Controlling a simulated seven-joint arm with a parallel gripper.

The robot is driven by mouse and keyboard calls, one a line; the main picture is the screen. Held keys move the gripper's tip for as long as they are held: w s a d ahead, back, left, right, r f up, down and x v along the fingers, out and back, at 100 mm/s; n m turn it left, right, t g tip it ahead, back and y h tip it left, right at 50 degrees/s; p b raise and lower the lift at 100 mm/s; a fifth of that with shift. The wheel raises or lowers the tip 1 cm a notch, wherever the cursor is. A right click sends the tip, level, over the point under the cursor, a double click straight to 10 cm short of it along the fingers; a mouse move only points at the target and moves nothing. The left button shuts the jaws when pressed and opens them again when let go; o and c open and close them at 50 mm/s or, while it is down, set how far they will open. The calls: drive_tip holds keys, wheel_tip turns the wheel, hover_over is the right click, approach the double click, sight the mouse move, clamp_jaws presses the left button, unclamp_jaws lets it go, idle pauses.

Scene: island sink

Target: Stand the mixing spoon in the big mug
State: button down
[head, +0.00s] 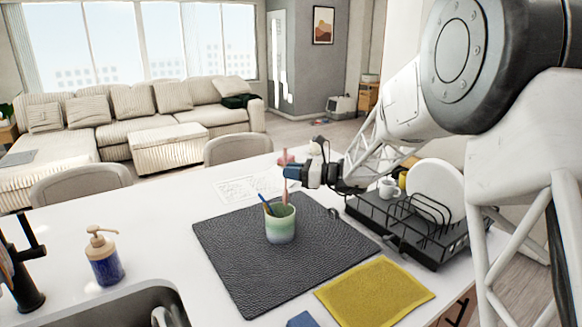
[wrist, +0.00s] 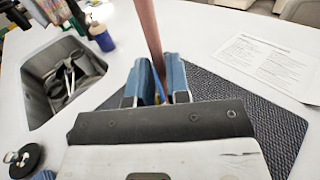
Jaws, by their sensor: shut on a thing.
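The big mug (head: 281,228), pale green and cream, stands upright on the dark mat (head: 228,248) in the head view. A thin blue utensil (head: 266,204) leans in it. My gripper (head: 290,172) is just above the mug, its blue fingers shut on the pinkish-brown mixing spoon (head: 285,187). The spoon is near upright, its upper end above the fingers and its lower end at the mug's opening. I cannot tell how deep it reaches. In the wrist view the spoon's shaft (wrist: 149,32) rises between the fingers (wrist: 158,82); the mug is hidden there.
A black dish rack (head: 420,232) with a white mug (head: 389,188) and plate (head: 437,187) stands right. A yellow cloth (head: 375,292) lies in front. A soap bottle (head: 103,258) stands by the sink (head: 130,305). Printed paper (head: 247,188) lies behind the mat.

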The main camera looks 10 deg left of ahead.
wheel_tip(320, 180, down, 6)
idle(1.0)
drive_tip(key=shift+f, duration=0.15)
drive_tip(key=c, duration=1)
unclamp_jaws()
drive_tip(key=d, duration=0.7)
drive_tip(key=shift+d, duration=0.4)
drive_tip(key=shift+s, duration=0.1)
